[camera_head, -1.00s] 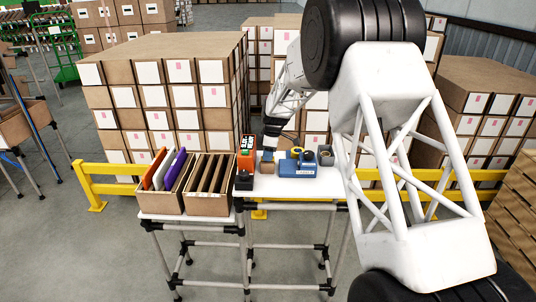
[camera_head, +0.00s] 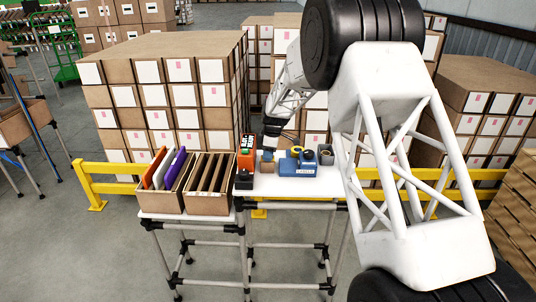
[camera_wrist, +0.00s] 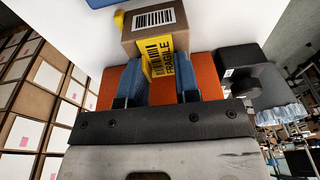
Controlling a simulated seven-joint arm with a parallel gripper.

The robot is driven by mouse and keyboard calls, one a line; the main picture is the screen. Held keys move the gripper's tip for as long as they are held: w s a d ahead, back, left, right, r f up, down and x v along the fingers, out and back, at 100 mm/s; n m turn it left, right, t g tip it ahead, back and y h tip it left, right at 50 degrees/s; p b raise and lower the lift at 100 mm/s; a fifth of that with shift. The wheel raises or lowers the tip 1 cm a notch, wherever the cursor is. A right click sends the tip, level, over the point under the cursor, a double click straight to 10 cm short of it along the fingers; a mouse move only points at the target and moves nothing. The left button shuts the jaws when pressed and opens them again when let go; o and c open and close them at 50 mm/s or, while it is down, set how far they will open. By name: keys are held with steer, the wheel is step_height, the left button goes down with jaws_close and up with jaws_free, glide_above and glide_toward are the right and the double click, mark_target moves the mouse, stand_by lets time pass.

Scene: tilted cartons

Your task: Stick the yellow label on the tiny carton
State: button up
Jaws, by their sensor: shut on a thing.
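The tiny carton (camera_head: 266,168) is a small brown box on the white table, left of a blue box. In the wrist view the carton (camera_wrist: 183,35) is just beyond my fingertips, with a white barcode sticker on one face. My gripper (camera_wrist: 160,72) has blue fingers, shut on the yellow label (camera_wrist: 165,63), which reads FRAGILE. The label is in front of the carton's near face; I cannot tell whether it touches. In the head view my gripper (camera_head: 267,155) is right at the carton, and the label is too small to make out.
The blue box (camera_head: 297,169) with yellow and dark rolls is close on the right, with a grey cup (camera_head: 326,156) beyond. An orange device (camera_head: 246,151) and a black object (camera_head: 244,180) are close on the left. Folder bins (camera_head: 210,200) stand farther left.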

steer(key=o, duration=0.9)
steer(key=shift+c, duration=0.2)
steer(key=shift+d+r, duration=0.2)
steer(key=shift+r, duration=1.05)
steer(key=shift+d+r, duration=0.2)
steer(key=shift+r, duration=1.1)
steer(key=shift+d+r, duration=0.2)
steer(key=shift+r, duration=1.05)
steer(key=shift+r, duration=0.1)
steer(key=shift+r, duration=2.9)
